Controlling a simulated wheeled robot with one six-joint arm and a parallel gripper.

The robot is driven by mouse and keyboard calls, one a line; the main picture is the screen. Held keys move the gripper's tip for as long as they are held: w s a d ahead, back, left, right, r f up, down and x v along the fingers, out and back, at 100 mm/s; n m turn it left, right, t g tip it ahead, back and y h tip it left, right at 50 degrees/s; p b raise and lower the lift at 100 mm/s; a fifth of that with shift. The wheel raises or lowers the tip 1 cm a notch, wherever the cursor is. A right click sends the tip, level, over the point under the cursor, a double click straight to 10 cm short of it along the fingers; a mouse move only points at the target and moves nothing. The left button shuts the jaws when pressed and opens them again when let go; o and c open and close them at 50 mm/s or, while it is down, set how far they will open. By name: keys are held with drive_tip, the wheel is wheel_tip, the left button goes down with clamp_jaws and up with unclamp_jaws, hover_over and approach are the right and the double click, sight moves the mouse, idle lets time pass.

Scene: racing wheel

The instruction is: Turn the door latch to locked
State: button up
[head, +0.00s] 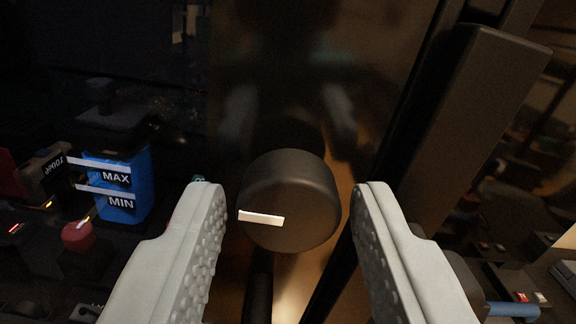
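The door latch is a dark round knob (295,190) in the middle of the head view. A white mark on its face lies nearly level, at the knob's left side, tilted slightly down to the right. My gripper (288,195) is open, with one pale grey finger on each side of the knob. Gaps show between both fingers and the knob, so neither appears to touch it. The knob is mounted on a dark, glossy, reflective panel.
A dark upright bar (475,115) stands to the right of the knob. On the left are a blue container (118,185) marked MAX and MIN and a red round knob (78,236). These may be seen through or reflected in the panel; I cannot tell which.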

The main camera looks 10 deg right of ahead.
drive_tip(key=shift+w, duration=0.35)
drive_tip(key=c, duration=0.7)
